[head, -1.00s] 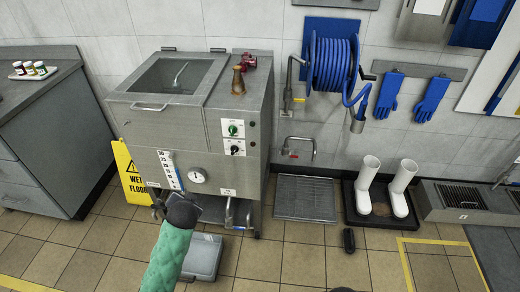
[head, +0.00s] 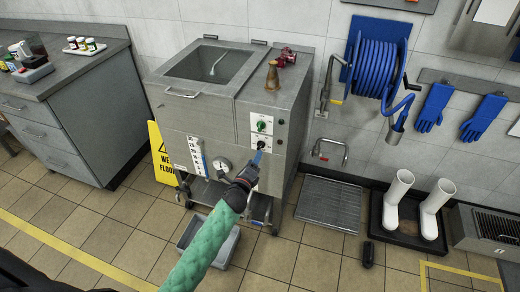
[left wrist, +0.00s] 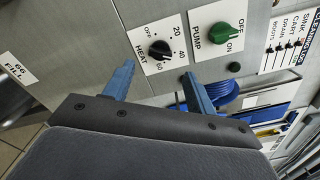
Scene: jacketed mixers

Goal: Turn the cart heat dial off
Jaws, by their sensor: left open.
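The heat dial is a black knob (left wrist: 160,50) on a white plate marked HEAT, OFF, 20, 40 and 60. Where its pointer stands is hard to read. My left gripper (head: 256,164) is just below and in front of the dial. In the left wrist view the open blue fingers of the left gripper (left wrist: 158,74) are empty, one either side of the dial's line and apart from it. My right gripper is not in view.
A green pump knob (left wrist: 228,38) sits beside the heat dial, and above it in the head view. A gauge (head: 221,170) is left of my gripper. A yellow wet-floor sign (head: 161,155) stands at the cart's left.

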